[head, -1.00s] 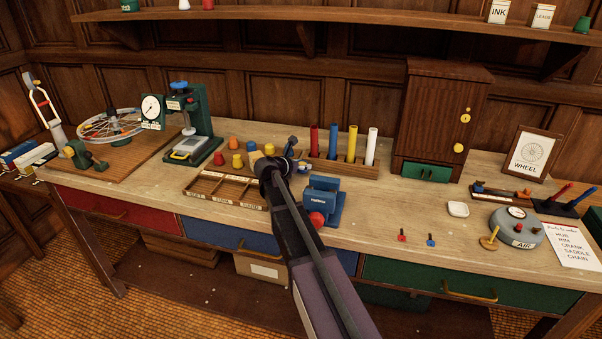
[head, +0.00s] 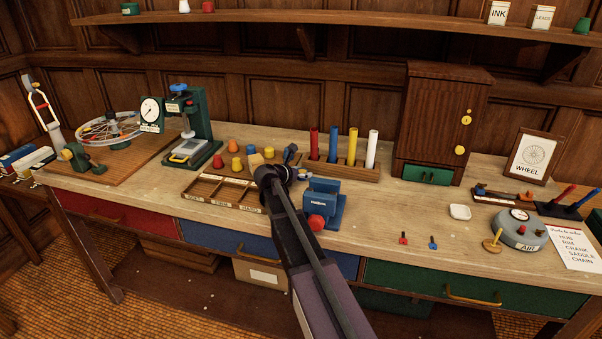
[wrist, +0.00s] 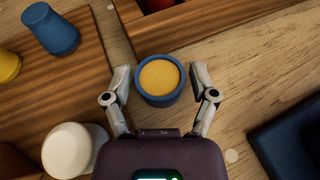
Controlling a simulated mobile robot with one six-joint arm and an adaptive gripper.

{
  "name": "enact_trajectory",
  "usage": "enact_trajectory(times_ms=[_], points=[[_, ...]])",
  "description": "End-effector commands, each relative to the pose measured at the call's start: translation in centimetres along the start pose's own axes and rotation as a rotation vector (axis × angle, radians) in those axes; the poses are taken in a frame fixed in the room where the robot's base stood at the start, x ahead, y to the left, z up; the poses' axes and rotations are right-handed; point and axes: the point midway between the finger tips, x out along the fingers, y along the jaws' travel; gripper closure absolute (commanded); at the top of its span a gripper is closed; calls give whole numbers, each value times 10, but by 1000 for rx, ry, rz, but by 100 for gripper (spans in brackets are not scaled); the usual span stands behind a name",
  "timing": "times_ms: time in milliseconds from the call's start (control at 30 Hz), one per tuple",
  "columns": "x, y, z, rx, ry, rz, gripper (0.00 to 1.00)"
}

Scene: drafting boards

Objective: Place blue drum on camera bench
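A round blue drum (wrist: 160,98) with a yellow-orange top stands on the wooden workbench (head: 412,207). In the wrist view it sits between the two fingers of my gripper (wrist: 160,82). The fingers are spread with a small gap on each side, so my gripper is open around it. In the head view my gripper (head: 274,176) is at the middle of the workbench and hides most of the drum. I cannot identify a separate camera bench in these frames.
A blue tapered piece (wrist: 50,30), a yellow piece (wrist: 8,66) and a cream piece (wrist: 72,150) lie close on the left. A blue vise (head: 322,200) is close on the right. A rack of coloured tubes (head: 343,168) stands behind. Bench right of the vise is mostly clear.

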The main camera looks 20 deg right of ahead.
Motion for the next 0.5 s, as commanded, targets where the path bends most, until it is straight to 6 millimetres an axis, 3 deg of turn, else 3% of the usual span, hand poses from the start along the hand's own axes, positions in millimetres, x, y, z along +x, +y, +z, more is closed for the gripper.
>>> enact_trajectory(times_ms=[367, 500], points=[[-1, 0, 3, 0, 0, 0, 25], [-12, 0, 4, -1, 0, 1, 25]])
